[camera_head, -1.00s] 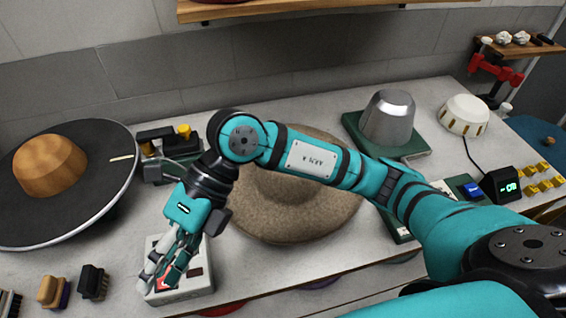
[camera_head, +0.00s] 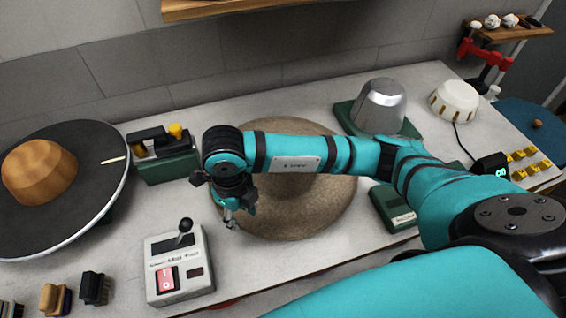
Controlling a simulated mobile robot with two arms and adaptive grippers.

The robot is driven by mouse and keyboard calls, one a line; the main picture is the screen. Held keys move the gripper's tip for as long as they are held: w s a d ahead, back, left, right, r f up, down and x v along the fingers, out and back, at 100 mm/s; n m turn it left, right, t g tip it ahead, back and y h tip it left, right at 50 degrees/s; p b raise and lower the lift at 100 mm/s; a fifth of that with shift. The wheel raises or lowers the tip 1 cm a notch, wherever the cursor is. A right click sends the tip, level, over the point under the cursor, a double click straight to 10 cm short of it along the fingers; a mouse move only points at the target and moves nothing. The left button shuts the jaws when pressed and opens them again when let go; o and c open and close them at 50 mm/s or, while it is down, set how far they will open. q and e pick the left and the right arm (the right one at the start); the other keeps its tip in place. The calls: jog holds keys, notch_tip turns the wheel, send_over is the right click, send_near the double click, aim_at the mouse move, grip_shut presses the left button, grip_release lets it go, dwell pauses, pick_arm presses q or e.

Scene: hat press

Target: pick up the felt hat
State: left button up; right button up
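The felt hat (camera_head: 310,212) is greyish brown with a wide round brim. It lies on the pale worktop in the middle of the head view. My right arm crosses over it from the right and hides most of its crown. My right gripper (camera_head: 231,218) points down at the left edge of the brim. It is small and partly hidden by its own wrist, so I cannot tell its opening or whether it touches the brim. My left gripper is out of view.
A control box (camera_head: 188,250) with a red switch and black lever stands in front left. A wooden hat block (camera_head: 38,172) sits on a dark round plate (camera_head: 95,150) at left. A metal block (camera_head: 380,105) stands behind the hat. Brushes (camera_head: 94,288) lie front left.

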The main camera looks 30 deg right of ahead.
aim_at(244, 227)
jog(key=shift+f, duration=0.55)
jog(key=shift+f+p, duration=0.35)
jog(key=shift+p, duration=0.1)
notch_tip(244, 227, down, 4)
jog(key=shift+w+r+p, duration=0.1)
jog(key=shift+r+p, duration=0.05)
jog(key=shift+p, duration=0.6)
jog(key=shift+f, duration=0.4)
grip_shut()
